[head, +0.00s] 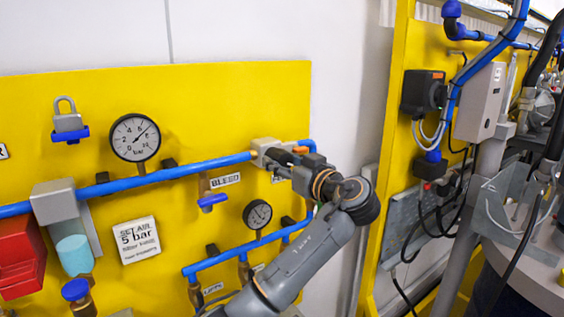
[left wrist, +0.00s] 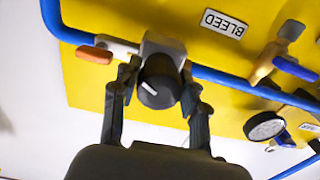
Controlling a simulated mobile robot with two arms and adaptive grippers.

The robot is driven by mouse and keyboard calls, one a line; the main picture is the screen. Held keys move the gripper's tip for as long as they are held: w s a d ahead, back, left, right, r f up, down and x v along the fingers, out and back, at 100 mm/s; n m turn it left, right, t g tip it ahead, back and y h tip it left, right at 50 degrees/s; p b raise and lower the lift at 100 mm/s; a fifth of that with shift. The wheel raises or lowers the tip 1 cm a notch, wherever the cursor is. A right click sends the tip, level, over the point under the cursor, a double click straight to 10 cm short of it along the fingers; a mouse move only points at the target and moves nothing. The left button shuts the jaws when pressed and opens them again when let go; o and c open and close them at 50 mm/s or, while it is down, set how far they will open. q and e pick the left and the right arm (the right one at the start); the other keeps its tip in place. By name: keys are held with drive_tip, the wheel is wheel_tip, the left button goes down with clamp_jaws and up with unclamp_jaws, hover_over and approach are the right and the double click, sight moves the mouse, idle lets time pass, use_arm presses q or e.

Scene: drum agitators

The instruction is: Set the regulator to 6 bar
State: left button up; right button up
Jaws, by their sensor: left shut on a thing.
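The regulator is a pale grey block (head: 264,149) at the right end of the upper blue pipe on the yellow panel. Its round black knob (left wrist: 158,90) has a white mark and faces the left wrist camera. My left gripper (head: 287,163) is shut on the knob, one finger on each side in the left wrist view. The large round gauge (head: 135,137) is left of it in the head view. Its needle points up and right, near the 6; the exact reading is too small to tell. My right gripper is not in view.
A white sign (head: 138,240) appears to read 5 bar. A blue valve handle (head: 211,201) under the BLEED label, a small gauge (head: 257,214) and a lower blue pipe (head: 225,258) are close to my left arm. A padlock (head: 68,119) hangs upper left.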

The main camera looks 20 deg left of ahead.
use_arm(q)
drive_tip(key=shift+f+m+b, duration=0.1)
drive_tip(key=shift+m+b, duration=0.95)
drive_tip(key=shift+m, duration=0.15)
drive_tip(key=m+b, duration=0.1)
drive_tip(key=m, duration=0.1)
drive_tip(key=shift+m, duration=0.3)
drive_tip(key=m, duration=0.3)
drive_tip(key=shift+s+b, duration=0.1)
drive_tip(key=shift+b, duration=0.25)
drive_tip(key=shift+r+m, duration=0.25)
drive_tip(key=shift+m, duration=1.55)
drive_tip(key=o, duration=1.1)
drive_tip(key=shift+o, duration=0.2)
